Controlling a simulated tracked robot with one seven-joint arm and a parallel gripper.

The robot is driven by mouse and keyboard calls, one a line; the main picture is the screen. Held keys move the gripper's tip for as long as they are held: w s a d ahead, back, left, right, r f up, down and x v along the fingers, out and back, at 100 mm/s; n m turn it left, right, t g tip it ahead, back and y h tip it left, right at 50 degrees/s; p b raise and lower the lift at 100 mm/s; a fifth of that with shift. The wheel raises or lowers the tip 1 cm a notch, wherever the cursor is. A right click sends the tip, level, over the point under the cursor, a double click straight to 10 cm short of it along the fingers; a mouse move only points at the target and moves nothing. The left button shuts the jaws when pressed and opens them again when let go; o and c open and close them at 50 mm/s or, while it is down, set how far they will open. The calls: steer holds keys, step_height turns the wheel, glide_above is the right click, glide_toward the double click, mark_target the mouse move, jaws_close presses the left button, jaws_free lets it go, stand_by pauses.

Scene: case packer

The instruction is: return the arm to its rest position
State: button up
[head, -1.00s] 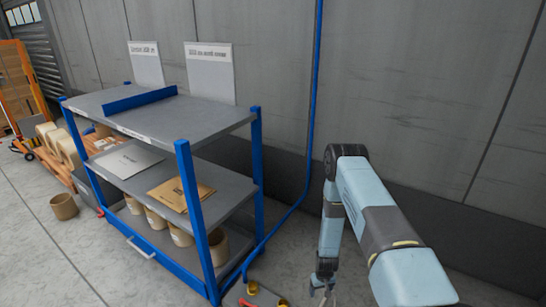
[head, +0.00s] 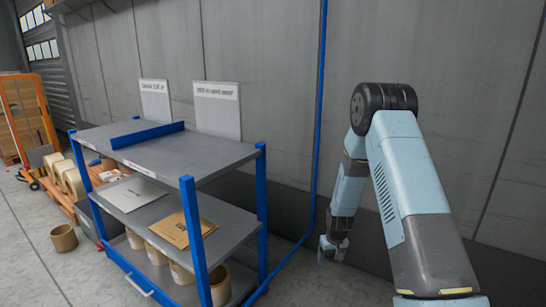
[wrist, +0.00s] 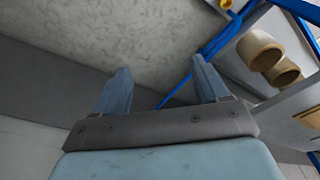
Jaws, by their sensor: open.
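My arm is light blue and grey and stands at the right of the head view, bent at a dark elbow. My gripper (head: 333,248) hangs low beside the right end of the shelf cart, close to the wall. In the wrist view my gripper (wrist: 160,88) shows two blue fingers spread apart with nothing between them. The grey wall and floor lie beyond the fingers.
A blue-framed shelf cart (head: 262,205) stands left of my gripper, with an envelope (head: 182,228) and rolls on its lower shelves. The rolls (wrist: 260,50) also show in the wrist view. A blue pipe (head: 318,120) runs down the wall. An orange hand truck (head: 27,115) stands far left.

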steer(key=s+r+t, duration=0.1)
steer(key=s+r, duration=0.3)
steer(key=r, duration=0.7)
steer(key=s+r, duration=0.3)
steer(key=r, duration=0.8)
steer(key=s+r+t, duration=0.1)
steer(key=s+r, duration=0.3)
steer(key=r, duration=0.7)
steer(key=s+r, duration=0.4)
steer(key=s, duration=0.5)
steer(key=s+d+r+m+t, duration=0.1)
steer(key=s+r, duration=0.4)
steer(key=s, duration=0.3)
steer(key=s+r, duration=0.5)
steer(key=s, duration=0.4)
steer(key=shift+s+d+r+m+t, duration=0.2)
steer(key=shift+s+m+t, duration=0.1)
steer(key=shift+t, duration=0.1)
steer(key=shift+c, duration=0.3)
